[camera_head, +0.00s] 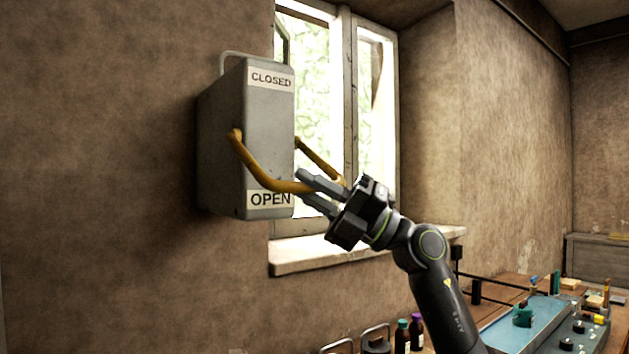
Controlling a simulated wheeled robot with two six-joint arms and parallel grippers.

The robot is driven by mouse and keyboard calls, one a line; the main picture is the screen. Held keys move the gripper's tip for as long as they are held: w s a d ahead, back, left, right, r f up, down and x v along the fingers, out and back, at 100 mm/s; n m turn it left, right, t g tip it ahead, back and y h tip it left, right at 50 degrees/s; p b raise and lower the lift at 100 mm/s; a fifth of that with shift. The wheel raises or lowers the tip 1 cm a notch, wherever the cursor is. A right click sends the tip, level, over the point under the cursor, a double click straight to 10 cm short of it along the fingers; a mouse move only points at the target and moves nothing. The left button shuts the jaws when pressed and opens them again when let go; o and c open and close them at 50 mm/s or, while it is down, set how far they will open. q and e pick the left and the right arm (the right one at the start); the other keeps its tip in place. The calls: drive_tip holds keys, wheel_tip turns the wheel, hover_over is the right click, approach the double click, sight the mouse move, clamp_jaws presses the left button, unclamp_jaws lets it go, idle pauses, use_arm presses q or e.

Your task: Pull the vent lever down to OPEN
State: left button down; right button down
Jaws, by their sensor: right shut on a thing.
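The vent lever (252,170) is a yellow-orange bent bar on the front of a grey wall box (218,150). Its two arms start at the box's sides and slope down and toward the right. The box has a CLOSED label (271,80) at the top and an OPEN label (270,200) at the bottom. The lever's outer end is about level with the OPEN label. My right gripper (309,188) comes in from the lower right and is shut on the lever's outer end, partly hiding it. My left gripper is not in view.
A window (375,95) stands behind the lever, with a pale sill (330,254) below the gripper. At the lower right, a bench holds a blue panel (525,322), small bottles (402,338) and other small items. The wall left of the box is bare.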

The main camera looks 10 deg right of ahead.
drive_tip(key=shift+w+a+f, duration=0.15)
drive_tip(key=shift+w+f, duration=0.25)
drive_tip(key=shift+f, duration=0.3)
drive_tip(key=c, duration=1.4)
unclamp_jaws()
drive_tip(key=shift+w+a, duration=0.1)
drive_tip(key=shift+w, duration=0.05)
drive_tip(key=shift+o, duration=0.2)
drive_tip(key=b+v, duration=0.5)
drive_tip(key=v, duration=1.2)
drive_tip(key=shift+f, duration=0.15)
